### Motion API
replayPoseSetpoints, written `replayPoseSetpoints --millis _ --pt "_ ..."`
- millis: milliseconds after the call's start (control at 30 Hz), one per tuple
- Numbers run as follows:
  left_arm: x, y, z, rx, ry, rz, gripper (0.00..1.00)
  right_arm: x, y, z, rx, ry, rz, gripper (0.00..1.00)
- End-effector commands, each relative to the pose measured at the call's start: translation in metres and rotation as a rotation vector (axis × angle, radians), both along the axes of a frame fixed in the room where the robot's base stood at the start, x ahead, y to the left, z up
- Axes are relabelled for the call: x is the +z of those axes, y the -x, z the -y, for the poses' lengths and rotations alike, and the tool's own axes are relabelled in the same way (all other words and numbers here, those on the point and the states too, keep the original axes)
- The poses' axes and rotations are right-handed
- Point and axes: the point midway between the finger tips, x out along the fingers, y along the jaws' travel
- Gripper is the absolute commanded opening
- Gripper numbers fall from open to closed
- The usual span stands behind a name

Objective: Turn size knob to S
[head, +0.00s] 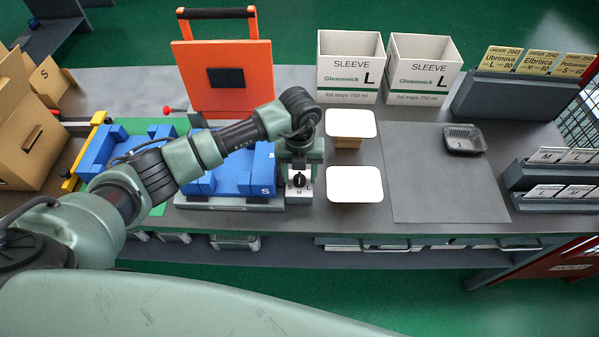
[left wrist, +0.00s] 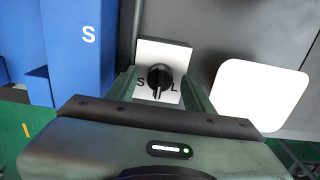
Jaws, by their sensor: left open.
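The size knob (head: 299,179) is a black dial on a white plate (head: 293,190) marked S, M and L, at the front edge of the bench beside the blue block marked S. The knob also shows in the left wrist view (left wrist: 160,77), with S to its left and L to its right. Its bar stands upright, with its lower end toward M in the head view. My left gripper (head: 300,164) is open over the plate, its fingers on either side of the knob with gaps visible in the left wrist view (left wrist: 160,84). My right gripper is out of view.
An orange board (head: 228,95) and two white sleeve boxes (head: 348,88) (head: 420,90) stand behind. A dark tray (head: 464,139) sits farther right.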

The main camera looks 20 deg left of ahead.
Motion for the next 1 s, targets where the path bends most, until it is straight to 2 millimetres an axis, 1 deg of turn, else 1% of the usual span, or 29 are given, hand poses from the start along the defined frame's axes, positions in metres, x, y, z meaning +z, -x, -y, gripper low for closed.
replayPoseSetpoints --millis 33,67,100,167,200,233,267,467,667,867,1000 --pt "0.0 0.0 0.0 0.0 0.0 0.0 0.52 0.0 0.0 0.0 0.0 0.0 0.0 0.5" --pt "0.0 0.0 0.0 0.0 0.0 0.0 0.49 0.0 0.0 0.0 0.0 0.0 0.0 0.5" --pt "0.0 0.0 0.0 0.0 0.0 -0.001 0.38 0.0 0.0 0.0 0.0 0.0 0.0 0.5" --pt "0.0 0.0 0.0 0.0 0.0 -0.001 0.22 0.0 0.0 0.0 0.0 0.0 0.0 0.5" --pt "0.0 0.0 0.0 0.0 0.0 -0.001 0.11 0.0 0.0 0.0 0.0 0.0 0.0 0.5" --pt "0.0 0.0 0.0 0.0 0.0 -0.001 0.02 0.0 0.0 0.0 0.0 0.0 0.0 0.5" --pt "0.0 0.0 0.0 0.0 0.0 -0.001 0.0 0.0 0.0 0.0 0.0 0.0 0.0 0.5" --pt "0.0 0.0 0.0 -0.008 0.0 -0.001 0.0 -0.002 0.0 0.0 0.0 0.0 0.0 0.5" --pt "-0.002 0.0 -0.001 -0.068 -0.001 -0.001 0.0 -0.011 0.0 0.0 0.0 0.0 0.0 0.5" --pt "-0.004 -0.001 -0.001 -0.202 -0.001 0.001 0.0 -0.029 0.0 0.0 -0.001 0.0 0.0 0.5" --pt "-0.005 0.0 -0.001 -0.328 -0.002 0.0 0.0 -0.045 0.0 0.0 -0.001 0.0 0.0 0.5"
